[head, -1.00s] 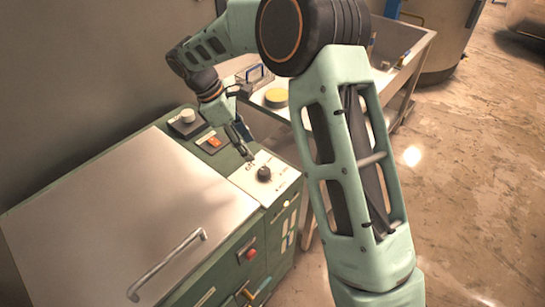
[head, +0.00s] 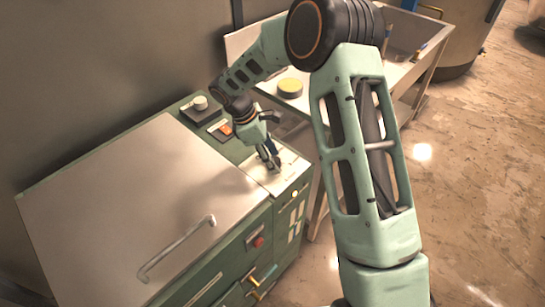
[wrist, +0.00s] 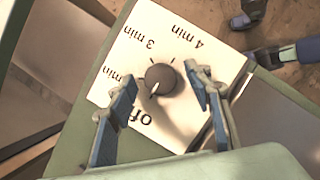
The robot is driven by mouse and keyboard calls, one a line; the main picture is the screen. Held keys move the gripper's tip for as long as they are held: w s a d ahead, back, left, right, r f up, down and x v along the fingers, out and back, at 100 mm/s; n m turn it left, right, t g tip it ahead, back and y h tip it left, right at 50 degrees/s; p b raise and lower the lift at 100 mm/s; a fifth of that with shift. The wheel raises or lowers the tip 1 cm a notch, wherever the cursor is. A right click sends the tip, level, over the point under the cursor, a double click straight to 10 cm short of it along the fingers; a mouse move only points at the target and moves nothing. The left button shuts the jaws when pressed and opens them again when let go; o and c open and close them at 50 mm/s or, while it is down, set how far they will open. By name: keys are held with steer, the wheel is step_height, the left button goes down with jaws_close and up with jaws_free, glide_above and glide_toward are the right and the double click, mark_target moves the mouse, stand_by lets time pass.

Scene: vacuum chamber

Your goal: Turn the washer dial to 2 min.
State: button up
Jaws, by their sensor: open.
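The dial (wrist: 161,79) is a dark round knob on a white label plate (wrist: 183,122) in the wrist view. Its white pointer line points down and slightly left, toward the "off" mark. "3 min" and "4 min" read upside down above it; another "min" label at left is partly covered by a finger. My gripper (wrist: 163,80) is open, with one finger on each side of the knob and gaps visible. In the head view my gripper (head: 271,160) is over the plate (head: 285,178) and largely hides the dial.
The green washer cabinet (head: 262,215) has a large metal lid with a handle (head: 176,248) left of the plate. An orange switch (head: 225,129) and a small knob (head: 200,102) sit behind. A metal sink table with a yellow round item (head: 290,88) stands beyond.

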steer(key=c, duration=1.1)
steer(key=shift+m, duration=0.4)
steer(key=m+g, duration=0.1)
steer(key=m, duration=0.1)
steer(key=m+g, duration=0.1)
steer(key=m, duration=0.2)
steer(key=shift+w+y+b, duration=0.2)
steer(key=shift+y+b, duration=0.1)
steer(key=shift+b, duration=0.05)
steer(key=m+g, duration=0.1)
steer(key=m, duration=0.2)
steer(key=m+y, duration=0.1)
steer(key=m, duration=0.1)
steer(key=shift+w+d+m+g, duration=0.1)
steer(key=shift+d+m+g, duration=0.05)
steer(key=shift+m+g, duration=0.25)
steer(key=shift+y, duration=0.3)
steer(key=o, duration=1.1)
